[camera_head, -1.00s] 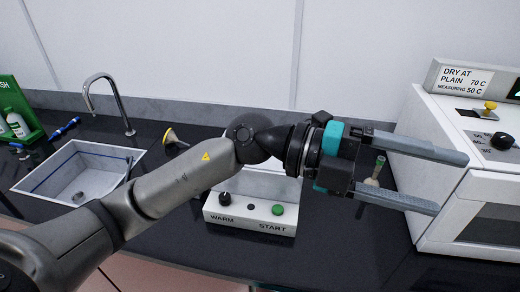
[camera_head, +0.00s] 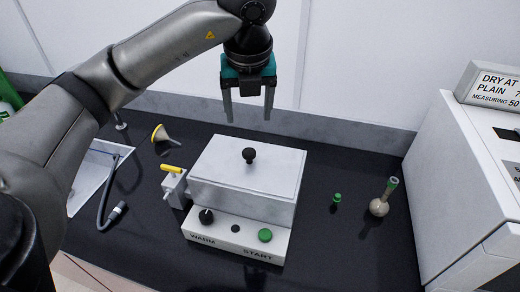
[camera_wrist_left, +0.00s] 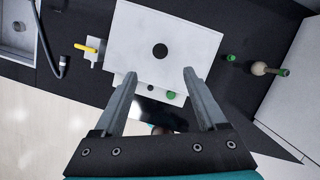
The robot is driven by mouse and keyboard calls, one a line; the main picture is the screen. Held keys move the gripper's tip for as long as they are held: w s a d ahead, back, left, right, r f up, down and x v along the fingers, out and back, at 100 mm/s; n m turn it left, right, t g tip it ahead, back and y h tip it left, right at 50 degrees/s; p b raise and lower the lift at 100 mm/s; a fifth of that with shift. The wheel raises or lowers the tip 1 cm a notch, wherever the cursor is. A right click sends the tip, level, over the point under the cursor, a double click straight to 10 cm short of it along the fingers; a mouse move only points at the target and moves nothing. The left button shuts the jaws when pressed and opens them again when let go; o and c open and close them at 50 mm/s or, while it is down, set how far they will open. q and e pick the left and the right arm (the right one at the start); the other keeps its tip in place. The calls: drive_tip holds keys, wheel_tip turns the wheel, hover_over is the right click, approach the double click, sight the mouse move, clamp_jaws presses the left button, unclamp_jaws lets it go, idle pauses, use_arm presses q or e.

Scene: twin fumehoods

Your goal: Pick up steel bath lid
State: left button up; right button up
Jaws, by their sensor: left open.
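The steel bath lid (camera_head: 247,166) is a flat pale grey plate with a round black knob (camera_head: 249,155) at its middle. It lies on the bath (camera_head: 240,203), whose front panel (camera_head: 233,235) reads WARM and START. My left gripper (camera_head: 248,117) points down, open and empty, above and behind the lid in the head view. In the left wrist view the lid (camera_wrist_left: 168,38) and its knob (camera_wrist_left: 160,51) lie beyond the open fingertips (camera_wrist_left: 161,72), apart from them. My right gripper is not in view.
A yellow-handled valve (camera_head: 172,182) sits at the bath's left side. A sink (camera_head: 92,172) with a grey hose (camera_head: 106,204) is at left. A funnel (camera_head: 161,135) stands behind. A small green stopper (camera_head: 337,198), a flask (camera_head: 381,204) and a white oven (camera_head: 462,180) are at right.

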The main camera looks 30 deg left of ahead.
use_arm(q)
approach(249, 151)
drive_tip(key=x, duration=0.4)
drive_tip(key=shift+s+a, duration=0.1)
drive_tip(key=shift+s, duration=0.05)
drive_tip(key=shift+f, duration=0.5)
drive_tip(key=p+x, duration=0.1)
drive_tip(key=x, duration=0.4)
drive_tip(key=shift+w+f, duration=0.1)
drive_tip(key=shift+w, duration=0.1)
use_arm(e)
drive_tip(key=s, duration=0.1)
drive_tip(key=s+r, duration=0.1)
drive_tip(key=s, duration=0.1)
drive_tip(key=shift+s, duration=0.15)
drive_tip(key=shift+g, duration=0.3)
use_arm(q)
drive_tip(key=c, duration=0.3)
clamp_jaws()
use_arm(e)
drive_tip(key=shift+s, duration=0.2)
